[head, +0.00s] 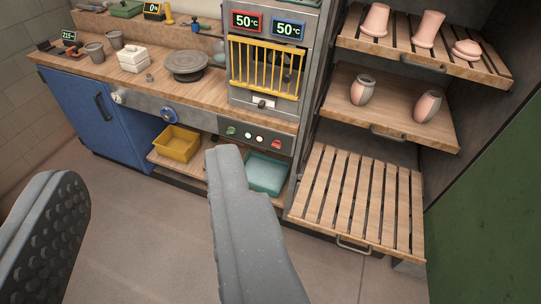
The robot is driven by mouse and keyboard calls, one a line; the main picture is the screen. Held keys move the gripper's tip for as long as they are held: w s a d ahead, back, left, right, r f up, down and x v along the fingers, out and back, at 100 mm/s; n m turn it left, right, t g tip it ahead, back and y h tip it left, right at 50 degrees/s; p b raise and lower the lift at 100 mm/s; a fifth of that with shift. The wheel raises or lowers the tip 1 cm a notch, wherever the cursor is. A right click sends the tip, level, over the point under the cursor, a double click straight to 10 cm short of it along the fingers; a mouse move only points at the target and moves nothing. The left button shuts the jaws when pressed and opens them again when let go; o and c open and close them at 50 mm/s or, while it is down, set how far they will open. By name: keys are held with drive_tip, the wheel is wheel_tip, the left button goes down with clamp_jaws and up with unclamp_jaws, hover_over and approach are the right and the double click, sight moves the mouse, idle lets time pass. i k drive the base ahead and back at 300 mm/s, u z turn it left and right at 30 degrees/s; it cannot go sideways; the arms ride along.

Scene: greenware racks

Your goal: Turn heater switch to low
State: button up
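The heater cabinet (233,95) stands at top centre, with a yellow barred guard (264,68) across its front. A red-framed display (247,22) and a blue-framed display (288,29) above the guard both read 50 °C. A small switch on a white plate (264,102) sits just under the guard; its setting is too small to read. I cannot tell for sure that it is the heater switch. My gripper (148,168) is open and empty, its two grey fingers wide apart in the foreground, well short of the cabinet.
A panel with green, white and red buttons (250,135) lies below. A blue knob (168,115) and a pale knob (118,97) are on the counter front. A yellow bin (177,143) and teal tray (265,174) sit low. Slatted shelves (357,200) project at right. Floor is clear.

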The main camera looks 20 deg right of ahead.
sight(277, 144)
drive_tip(key=z, duration=0.1)
drive_tip(key=i, duration=0.9)
drive_tip(key=u, duration=0.1)
